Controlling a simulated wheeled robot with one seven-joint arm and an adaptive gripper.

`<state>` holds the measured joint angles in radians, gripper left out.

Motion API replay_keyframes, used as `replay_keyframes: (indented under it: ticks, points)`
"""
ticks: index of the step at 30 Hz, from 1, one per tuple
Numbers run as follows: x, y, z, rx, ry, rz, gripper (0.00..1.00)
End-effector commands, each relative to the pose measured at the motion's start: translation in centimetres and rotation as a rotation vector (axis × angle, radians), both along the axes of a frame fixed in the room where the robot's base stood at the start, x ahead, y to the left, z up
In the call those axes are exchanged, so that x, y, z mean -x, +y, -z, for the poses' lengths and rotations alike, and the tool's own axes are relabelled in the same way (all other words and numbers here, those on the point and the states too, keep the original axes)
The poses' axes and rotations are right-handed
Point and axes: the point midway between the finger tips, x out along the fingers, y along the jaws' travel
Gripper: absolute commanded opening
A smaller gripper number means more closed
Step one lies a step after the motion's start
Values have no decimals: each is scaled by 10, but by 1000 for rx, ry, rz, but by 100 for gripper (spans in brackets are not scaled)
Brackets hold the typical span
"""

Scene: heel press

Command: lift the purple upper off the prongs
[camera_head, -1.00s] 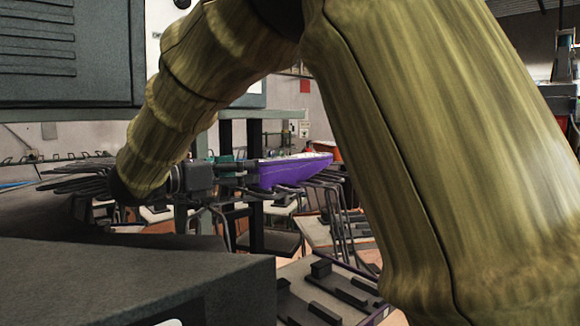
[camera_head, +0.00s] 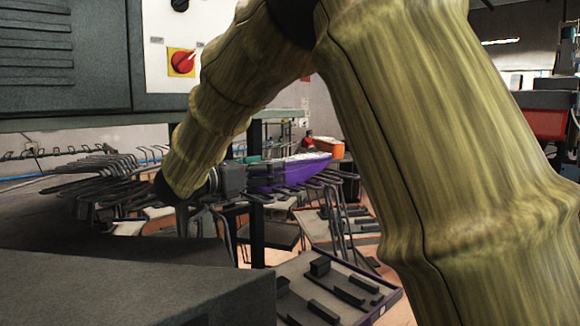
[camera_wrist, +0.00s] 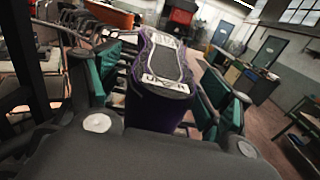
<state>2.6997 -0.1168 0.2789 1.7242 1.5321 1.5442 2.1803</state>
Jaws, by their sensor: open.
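The purple upper (camera_head: 305,171) with a pale top edge sits on the dark rack prongs (camera_head: 325,190), right of my forearm in the head view. My gripper (camera_head: 262,174) reaches it from the left, its fingers overlapping the upper's near end. In the wrist view the purple upper (camera_wrist: 150,108), with a grey and white sole-like face, stands between the teal-padded fingers of my gripper (camera_wrist: 158,95). The jaws are open, one finger on each side. Contact with either finger cannot be told. The upper's lower part is hidden behind the gripper body.
More dark prongs (camera_head: 95,180) spread at the left behind my arm. A tray (camera_head: 335,290) with dark blocks lies below. A grey cabinet with a red knob (camera_head: 182,62) fills the upper left. In the wrist view, open floor (camera_wrist: 275,120) shows at right.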

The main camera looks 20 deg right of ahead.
Motion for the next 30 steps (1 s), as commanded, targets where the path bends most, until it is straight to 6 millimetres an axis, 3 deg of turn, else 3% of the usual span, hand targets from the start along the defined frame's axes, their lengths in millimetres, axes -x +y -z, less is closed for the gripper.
replay_keyframes:
  ticks: [2, 11, 22, 30]
  points:
    - [0, 0, 0, 0, 0, 0, 78]
    - [0, 0, 0, 0, 0, 0, 25]
    - [0, 0, -4, 0, -2, 0, 25]
    - [0, 0, -30, -1, -4, 1, 25]
